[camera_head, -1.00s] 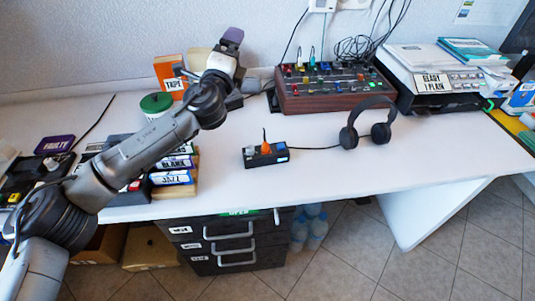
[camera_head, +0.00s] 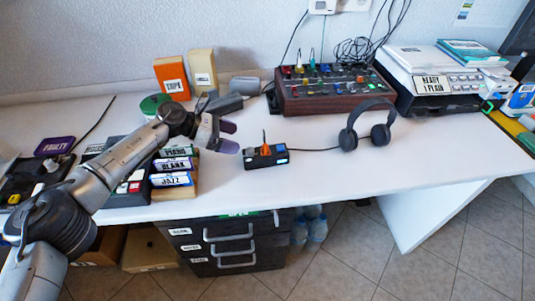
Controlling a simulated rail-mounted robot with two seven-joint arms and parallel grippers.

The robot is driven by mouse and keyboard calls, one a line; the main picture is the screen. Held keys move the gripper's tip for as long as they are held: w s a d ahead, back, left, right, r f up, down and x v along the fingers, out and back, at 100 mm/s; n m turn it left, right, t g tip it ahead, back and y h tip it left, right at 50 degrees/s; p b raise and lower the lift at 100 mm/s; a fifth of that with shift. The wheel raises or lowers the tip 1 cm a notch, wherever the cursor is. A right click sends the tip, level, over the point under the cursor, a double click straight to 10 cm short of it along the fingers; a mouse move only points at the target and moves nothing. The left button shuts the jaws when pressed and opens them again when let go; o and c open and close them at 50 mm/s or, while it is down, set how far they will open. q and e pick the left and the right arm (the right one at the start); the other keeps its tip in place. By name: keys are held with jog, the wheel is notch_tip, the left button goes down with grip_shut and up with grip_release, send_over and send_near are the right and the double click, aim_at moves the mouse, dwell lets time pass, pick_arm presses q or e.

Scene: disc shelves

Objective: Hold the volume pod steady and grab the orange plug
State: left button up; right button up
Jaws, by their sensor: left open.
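The volume pod (camera_head: 267,162) is a small black box on the white desk, left of the headphones. My right gripper is not in view.
A mixer (camera_head: 330,102) stands behind. Labelled boxes (camera_head: 172,179) are stacked at the left. The desk in front and right of the pod is clear.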

aim_at(262, 152)
pick_arm(q)
jog(key=shift+s+f+m+g, duration=0.1)
jog(key=shift+s+m+g, duration=0.5)
jog(key=shift+s+m, duration=0.3)
jog(key=shift+w+m, duration=0.1)
jog(key=shift+m, duration=0.4)
jog(key=b+x, duration=0.2)
jog(key=x, duration=0.6)
jog(key=shift+a+f, duration=0.1)
jog(key=shift+a, duration=0.05)
jog(key=shift+b+x, duration=0.75)
jog(key=shift+x, duration=0.25)
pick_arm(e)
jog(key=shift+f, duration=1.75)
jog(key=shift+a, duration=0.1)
pick_arm(q)
jog(key=shift+c, duration=0.2)
jog(key=c, duration=0.7)
jog(key=shift+c, duration=0.4)
